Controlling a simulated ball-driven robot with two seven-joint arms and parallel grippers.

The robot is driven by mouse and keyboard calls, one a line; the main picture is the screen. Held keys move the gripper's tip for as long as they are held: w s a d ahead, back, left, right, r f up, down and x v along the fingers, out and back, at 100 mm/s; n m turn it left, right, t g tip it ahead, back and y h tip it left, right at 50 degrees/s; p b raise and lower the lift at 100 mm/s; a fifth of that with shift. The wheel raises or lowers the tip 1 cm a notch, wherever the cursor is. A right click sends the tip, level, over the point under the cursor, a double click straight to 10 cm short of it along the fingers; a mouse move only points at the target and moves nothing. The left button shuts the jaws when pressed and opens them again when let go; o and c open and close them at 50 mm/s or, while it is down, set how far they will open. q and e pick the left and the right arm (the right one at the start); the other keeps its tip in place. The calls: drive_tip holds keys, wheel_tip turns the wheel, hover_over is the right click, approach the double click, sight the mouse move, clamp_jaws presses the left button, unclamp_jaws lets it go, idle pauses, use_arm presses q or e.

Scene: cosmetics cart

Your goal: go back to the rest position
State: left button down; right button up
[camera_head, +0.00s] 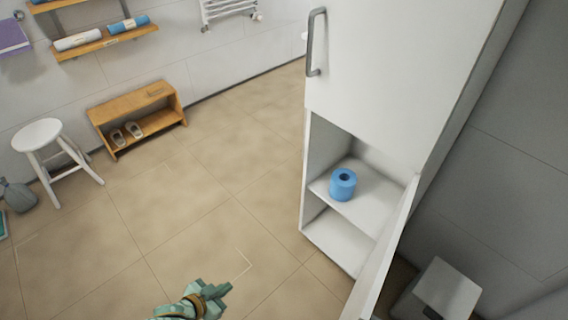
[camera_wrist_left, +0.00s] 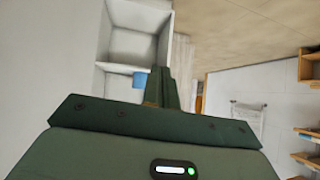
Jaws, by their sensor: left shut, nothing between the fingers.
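My left gripper (camera_head: 222,290) is low in the middle of the head view, over the tiled floor. Its fingers are shut with nothing between them, and they also show in the left wrist view (camera_wrist_left: 162,88). It is well apart from the tall white cabinet (camera_head: 365,75). A blue roll (camera_head: 342,185) stands upright on the cabinet's open lower shelf. In the left wrist view the blue roll (camera_wrist_left: 140,80) is partly hidden behind my fingers. My right gripper is in neither view.
The cabinet's lower door (camera_head: 385,250) stands open toward me. A grey-white bin (camera_head: 440,290) is at the lower right. A white stool (camera_head: 40,135) and wooden bench (camera_head: 135,115) with slippers stand by the left wall. The floor between is clear.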

use_arm(q)
drive_tip(key=s+a+f+g+y, duration=0.1)
drive_tip(key=s+a+f+y, duration=0.15)
drive_tip(key=s, duration=0.35)
drive_tip(key=s+a+f+n+g+y+p, duration=0.1)
drive_tip(key=s+a+f+g, duration=0.1)
drive_tip(key=s+a+f, duration=0.3)
drive_tip(key=s+a+f+g+y, duration=0.1)
drive_tip(key=s+a+f+y, duration=0.1)
drive_tip(key=s, duration=0.5)
drive_tip(key=s+d+f+n+g+p, duration=0.1)
drive_tip(key=s+n+g, duration=0.2)
drive_tip(key=s, duration=2.2)
drive_tip(key=shift+s+d+f+n+g+y, duration=0.2)
drive_tip(key=shift+d+f+n+g+y, duration=0.15)
drive_tip(key=shift+g, duration=0.25)
drive_tip(key=shift+a+r, duration=0.15)
drive_tip(key=shift+a, duration=0.05)
